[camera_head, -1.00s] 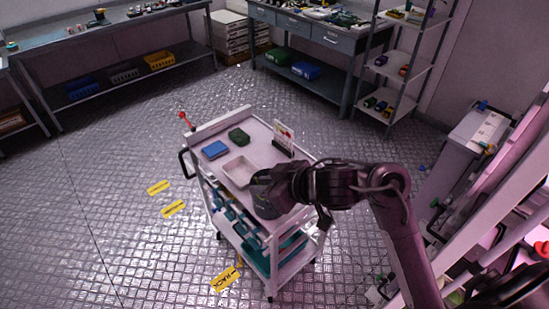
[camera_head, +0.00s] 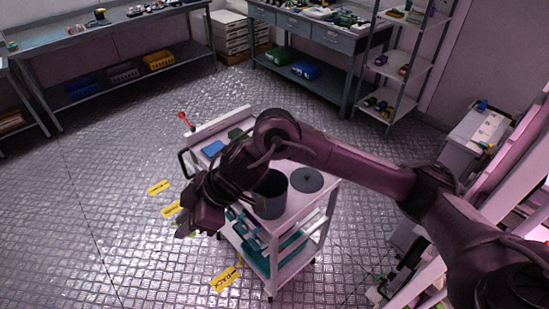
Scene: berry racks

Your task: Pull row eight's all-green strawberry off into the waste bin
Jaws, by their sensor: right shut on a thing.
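My right gripper (camera_head: 186,231) is low at the left front of the white cart, out past its edge. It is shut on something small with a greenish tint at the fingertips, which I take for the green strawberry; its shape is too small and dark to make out. The grey waste bin (camera_head: 270,206) stands open-topped on the cart, right of the gripper and behind it. My left gripper is out of view. No berry row shows clearly.
A round grey lid (camera_head: 307,180) lies on the cart (camera_head: 322,199) beside the bin. A blue box (camera_head: 213,148) and a green box (camera_head: 236,133) sit at its far end. Yellow floor labels (camera_head: 227,279) lie around. Benches and shelves stand behind; floor at left is clear.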

